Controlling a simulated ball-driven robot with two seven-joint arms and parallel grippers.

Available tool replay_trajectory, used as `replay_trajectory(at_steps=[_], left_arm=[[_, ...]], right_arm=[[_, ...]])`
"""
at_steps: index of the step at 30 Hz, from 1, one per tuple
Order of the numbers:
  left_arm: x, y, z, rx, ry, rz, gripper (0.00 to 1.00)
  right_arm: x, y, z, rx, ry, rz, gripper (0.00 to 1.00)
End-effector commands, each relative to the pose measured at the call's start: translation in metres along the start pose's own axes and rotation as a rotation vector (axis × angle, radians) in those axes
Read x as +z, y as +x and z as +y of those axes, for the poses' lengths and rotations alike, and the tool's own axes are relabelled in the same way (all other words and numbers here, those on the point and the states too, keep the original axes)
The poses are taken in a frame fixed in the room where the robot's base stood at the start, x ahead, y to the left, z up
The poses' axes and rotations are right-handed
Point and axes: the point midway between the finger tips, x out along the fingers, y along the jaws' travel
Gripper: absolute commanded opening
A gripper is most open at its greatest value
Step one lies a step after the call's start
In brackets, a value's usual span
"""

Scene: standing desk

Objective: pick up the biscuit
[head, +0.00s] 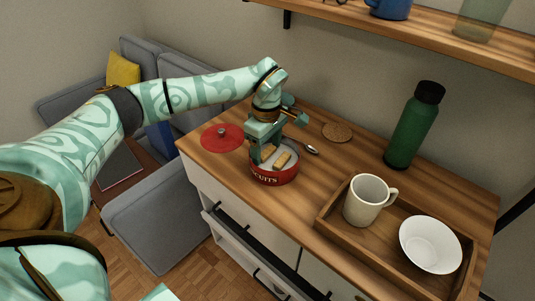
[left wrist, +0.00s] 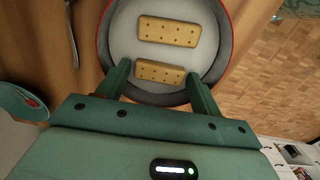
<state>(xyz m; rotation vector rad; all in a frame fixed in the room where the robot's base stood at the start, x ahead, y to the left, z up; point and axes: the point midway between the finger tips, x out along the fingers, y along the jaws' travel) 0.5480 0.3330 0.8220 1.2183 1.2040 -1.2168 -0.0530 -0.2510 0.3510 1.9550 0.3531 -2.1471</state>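The red biscuit tin (head: 276,179) stands open on the wooden desktop. Two tan biscuits lie in it; one biscuit (head: 282,160) shows clearly in the head view, the other is partly behind my gripper. My left gripper (head: 262,153) points down into the tin. In the left wrist view, my left gripper (left wrist: 159,80) is open, its fingers at either end of the nearer biscuit (left wrist: 160,72), with small gaps showing. The farther biscuit (left wrist: 168,31) lies beyond the fingertips, apart from them. My right gripper is not in view.
The red lid (head: 222,138) lies left of the tin. A spoon (head: 311,149), a coaster (head: 338,132) and a green bottle (head: 414,125) are to the right. A wooden tray (head: 330,222) holds a mug (head: 366,201) and a white bowl (head: 430,245). A shelf (head: 440,34) overhangs the back.

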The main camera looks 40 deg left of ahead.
Motion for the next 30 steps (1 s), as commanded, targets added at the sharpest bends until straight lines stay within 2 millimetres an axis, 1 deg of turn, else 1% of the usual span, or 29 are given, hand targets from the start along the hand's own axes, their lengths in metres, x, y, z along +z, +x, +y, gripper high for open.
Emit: replay_trajectory(at_steps=[1, 2, 11, 14, 16, 19, 21, 23, 29, 30], left_arm=[[0.0, 0.0, 0.0, 0.0, 0.0, 0.0, 0.51], [0.0, 0.0, 0.0, 0.0, 0.0, 0.0, 0.47], [0.0, -0.001, 0.0, 0.0, 0.0, 0.0, 0.46], [0.0, -0.004, 0.0, 0.001, 0.0, 0.0, 0.46], [0.0, -0.011, 0.0, 0.002, 0.0, 0.0, 0.46], [0.0, -0.027, 0.0, 0.006, 0.0, 0.0, 0.46], [0.0, -0.042, 0.001, 0.008, -0.001, 0.0, 0.46], [-0.003, -0.052, -0.011, 0.006, -0.001, 0.001, 0.46], [-0.011, -0.103, -0.051, 0.009, 0.0, 0.001, 0.46], [-0.013, -0.107, -0.064, 0.004, -0.001, 0.002, 0.46]], right_arm=[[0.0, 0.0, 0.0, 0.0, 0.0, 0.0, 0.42], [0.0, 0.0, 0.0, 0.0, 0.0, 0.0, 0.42], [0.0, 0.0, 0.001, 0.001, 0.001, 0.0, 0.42], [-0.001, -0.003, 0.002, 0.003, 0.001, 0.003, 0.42], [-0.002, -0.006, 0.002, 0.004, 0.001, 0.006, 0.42], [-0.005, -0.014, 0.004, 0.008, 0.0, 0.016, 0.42], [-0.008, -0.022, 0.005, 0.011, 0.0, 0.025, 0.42], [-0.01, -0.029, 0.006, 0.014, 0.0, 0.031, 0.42], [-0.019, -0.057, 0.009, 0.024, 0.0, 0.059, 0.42], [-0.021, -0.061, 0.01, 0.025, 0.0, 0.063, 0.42]])
